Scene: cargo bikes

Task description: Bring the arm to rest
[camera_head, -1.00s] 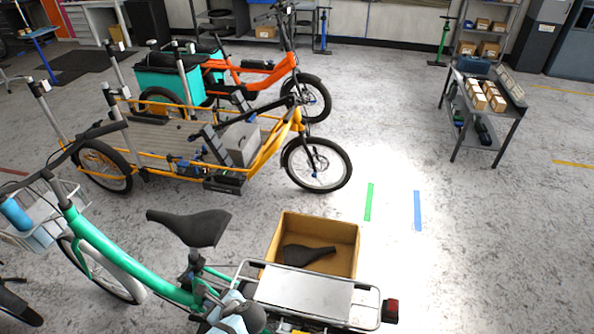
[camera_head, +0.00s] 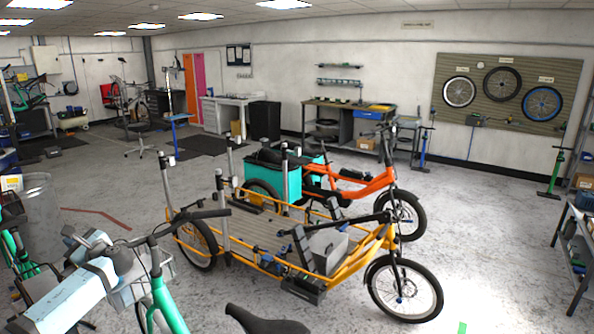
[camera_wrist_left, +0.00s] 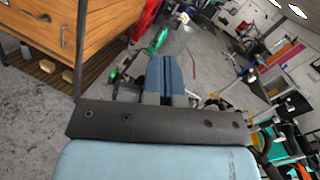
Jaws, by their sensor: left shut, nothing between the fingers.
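My left arm shows at the lower left in the head view, its pale blue link rising from the bottom edge. The left gripper (camera_head: 84,241) is at its upper end, in front of the green bike's (camera_head: 163,300) handlebar and basket, partly overlapped in the picture. In the left wrist view my left gripper (camera_wrist_left: 166,62) has its two blue-grey fingers together, with nothing between them. Beyond them is grey floor. My right gripper is in neither view now.
A wooden drawer cabinet (camera_wrist_left: 45,40) is at upper left in the wrist view. A yellow cargo bike (camera_head: 335,262) and an orange bike (camera_head: 365,186) stand ahead. A metal shelf table (camera_head: 578,240) is at the right edge.

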